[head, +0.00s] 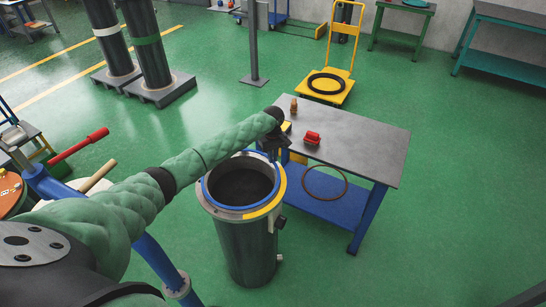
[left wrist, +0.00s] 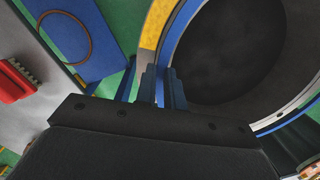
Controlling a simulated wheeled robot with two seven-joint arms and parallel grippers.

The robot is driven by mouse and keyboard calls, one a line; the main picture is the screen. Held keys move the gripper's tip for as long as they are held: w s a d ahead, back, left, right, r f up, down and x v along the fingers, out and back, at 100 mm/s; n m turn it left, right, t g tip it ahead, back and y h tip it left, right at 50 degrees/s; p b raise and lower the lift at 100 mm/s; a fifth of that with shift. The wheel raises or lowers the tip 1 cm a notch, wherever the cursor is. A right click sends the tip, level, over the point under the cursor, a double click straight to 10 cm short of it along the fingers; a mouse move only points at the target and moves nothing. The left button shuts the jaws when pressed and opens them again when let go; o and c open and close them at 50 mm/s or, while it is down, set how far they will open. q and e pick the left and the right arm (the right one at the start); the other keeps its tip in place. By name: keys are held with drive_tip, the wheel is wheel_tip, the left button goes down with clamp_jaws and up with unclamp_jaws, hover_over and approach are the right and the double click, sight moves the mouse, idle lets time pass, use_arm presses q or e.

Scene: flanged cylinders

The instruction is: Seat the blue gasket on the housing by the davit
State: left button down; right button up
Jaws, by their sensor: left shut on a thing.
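The blue gasket (head: 236,207) is a thin ring at the top of the housing (head: 248,250), a dark upright cylinder with a pale flange and a yellow patch on its rim. The ring looks roughly level and centred over the flange; whether it touches all round I cannot tell. My left gripper (head: 272,147) is at the far right of the rim. In the left wrist view, my left gripper (left wrist: 160,88) is shut on the gasket (left wrist: 186,32), whose curve runs beside the flange's yellow part (left wrist: 155,25). My right gripper is not in view.
A grey-topped table (head: 370,145) with a red part (head: 312,137) stands close behind the housing. A brown ring (head: 325,182) lies on its blue lower shelf. A yellow trolley (head: 325,85) carries a black ring. Blue tubing (head: 160,262) and a red-handled tool (head: 80,145) are at left.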

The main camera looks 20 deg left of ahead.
use_arm(q)
drive_tip(key=shift+f, duration=0.95)
idle(4.5)
drive_tip(key=c, duration=1.4)
unclamp_jaws()
drive_tip(key=shift+r, duration=0.1)
wheel_tip(320, 180, up, 7)
drive_tip(key=shift+w, duration=0.35)
drive_tip(key=shift+a, duration=0.1)
